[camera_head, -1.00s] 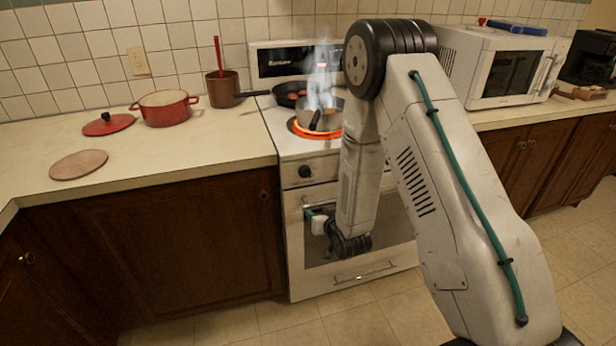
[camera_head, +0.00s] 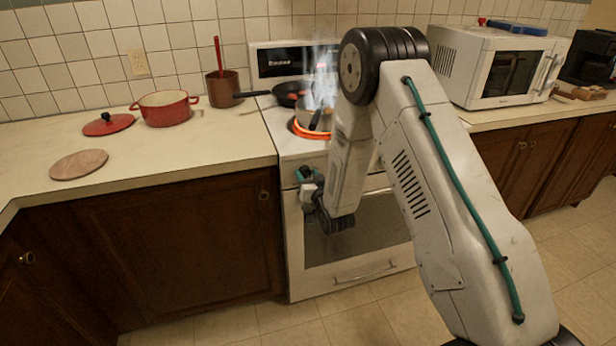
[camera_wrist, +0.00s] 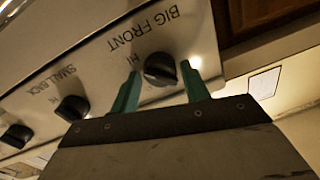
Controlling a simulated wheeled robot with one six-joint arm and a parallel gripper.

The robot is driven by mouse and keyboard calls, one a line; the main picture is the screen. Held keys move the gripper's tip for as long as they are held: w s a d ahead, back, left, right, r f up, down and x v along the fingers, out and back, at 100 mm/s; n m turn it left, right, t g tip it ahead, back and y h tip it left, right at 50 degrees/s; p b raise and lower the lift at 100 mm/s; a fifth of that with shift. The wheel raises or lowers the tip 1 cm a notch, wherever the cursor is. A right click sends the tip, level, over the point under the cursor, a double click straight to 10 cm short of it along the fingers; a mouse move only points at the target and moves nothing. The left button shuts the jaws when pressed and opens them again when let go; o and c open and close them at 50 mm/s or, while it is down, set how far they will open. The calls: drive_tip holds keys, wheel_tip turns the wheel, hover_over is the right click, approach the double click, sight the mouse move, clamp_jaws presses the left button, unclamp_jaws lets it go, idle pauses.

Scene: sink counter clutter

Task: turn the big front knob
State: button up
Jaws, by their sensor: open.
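The big front knob (camera_wrist: 160,69) is black and round, on the stove's pale front panel under the label "BIG FRONT", in the wrist view. My gripper (camera_wrist: 160,82) is open, with one green finger on each side of this knob. I cannot tell whether the fingers touch it. In the head view my gripper (camera_head: 306,174) is at the left end of the stove's front panel, and the knob is hidden there. A pan (camera_head: 314,116) stands smoking on the glowing orange front burner.
The small back knob (camera_wrist: 72,108) and another knob (camera_wrist: 17,136) sit along the same panel. Below is the oven door (camera_head: 350,254). A dark skillet (camera_head: 290,92) is on a back burner. The floor before the stove is clear.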

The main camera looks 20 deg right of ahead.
drive_tip(key=c, duration=0.7)
drive_tip(key=shift+n, duration=0.4)
drive_tip(key=n, duration=0.4)
drive_tip(key=shift+a+r, duration=0.1)
drive_tip(key=shift+n+g, duration=0.3)
drive_tip(key=shift+n, duration=2)
